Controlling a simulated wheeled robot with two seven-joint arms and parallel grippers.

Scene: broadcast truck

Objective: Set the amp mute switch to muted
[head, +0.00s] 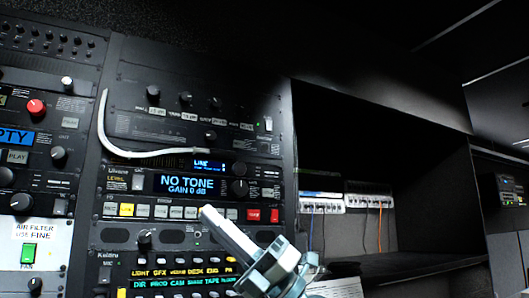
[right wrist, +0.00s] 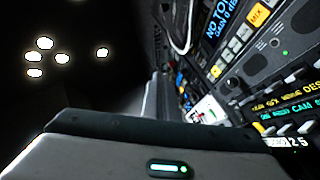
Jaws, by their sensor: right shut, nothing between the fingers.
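I cannot make out a label naming the amp mute switch. The rack unit in the middle has a blue display (head: 186,184) reading "NO TONE GAIN 0 dB", which partly shows in the right wrist view (right wrist: 216,22). Below the display is a row of buttons, with a lit yellow one (head: 127,210) and a red one (head: 253,214). Contact cannot be told. My left gripper is not in view.
A white cable (head: 103,125) hangs across the upper rack unit. Left is another rack with a red knob (head: 36,107) and a green fan switch (head: 28,254). A dark open shelf (head: 420,262) with cabled white blocks (head: 322,203) lies right. Lettered button rows sit below.

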